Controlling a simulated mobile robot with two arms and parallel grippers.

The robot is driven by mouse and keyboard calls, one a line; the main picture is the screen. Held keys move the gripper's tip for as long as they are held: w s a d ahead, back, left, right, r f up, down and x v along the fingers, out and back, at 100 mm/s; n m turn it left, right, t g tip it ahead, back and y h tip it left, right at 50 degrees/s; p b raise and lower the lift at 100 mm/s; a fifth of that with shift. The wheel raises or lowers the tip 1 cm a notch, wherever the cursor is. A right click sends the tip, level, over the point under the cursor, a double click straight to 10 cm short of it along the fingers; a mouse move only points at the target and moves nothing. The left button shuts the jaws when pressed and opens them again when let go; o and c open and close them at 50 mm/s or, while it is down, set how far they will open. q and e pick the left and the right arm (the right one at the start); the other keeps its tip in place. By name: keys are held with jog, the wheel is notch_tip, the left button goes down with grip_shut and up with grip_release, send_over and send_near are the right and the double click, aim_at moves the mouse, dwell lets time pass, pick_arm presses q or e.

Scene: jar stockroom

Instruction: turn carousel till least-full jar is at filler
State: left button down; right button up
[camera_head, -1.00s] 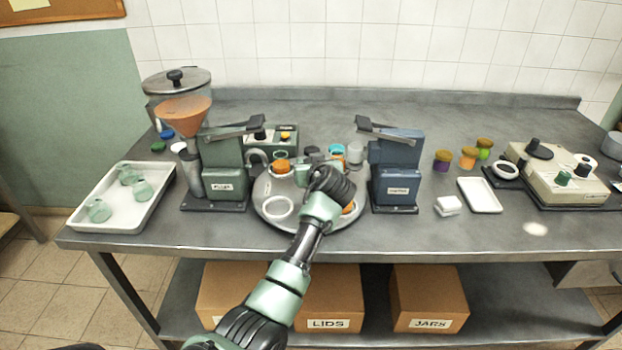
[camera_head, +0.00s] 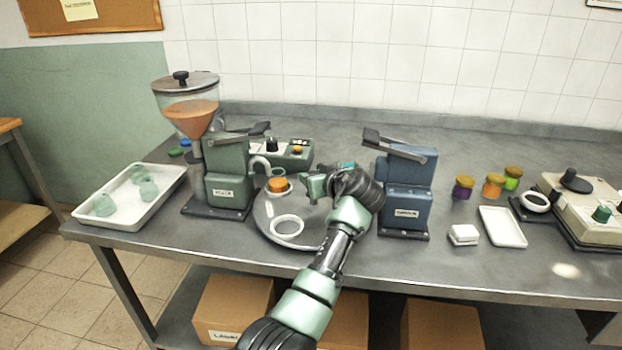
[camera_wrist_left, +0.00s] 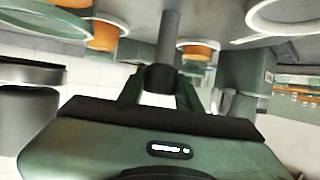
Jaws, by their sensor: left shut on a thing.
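The round grey carousel (camera_head: 262,213) sits between a green machine and a blue one. A glass jar with orange contents (camera_head: 278,184) stands on its left part, close to the green machine's spout (camera_head: 260,163). A white ring seat (camera_head: 287,227) at the front looks empty. My left gripper (camera_head: 313,185) is over the carousel and hides its right side. In the left wrist view it is shut on the black-ended grey post (camera_wrist_left: 168,45). Jars with orange contents (camera_wrist_left: 103,37) stand beside the post, another (camera_wrist_left: 198,50) behind it. Their exact levels cannot be compared. My right gripper is not seen.
The green machine (camera_head: 229,190) with its orange-filled hopper (camera_head: 190,113) stands left, the blue machine (camera_head: 407,195) right. A white tray (camera_head: 122,222) holds green glass jars. Several lidded jars (camera_head: 463,186) and a white tray (camera_head: 502,227) are farther right.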

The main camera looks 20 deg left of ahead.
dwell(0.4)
pick_arm(q)
jog(key=c, duration=1)
grip_release()
jog(key=shift+o, duration=0.2)
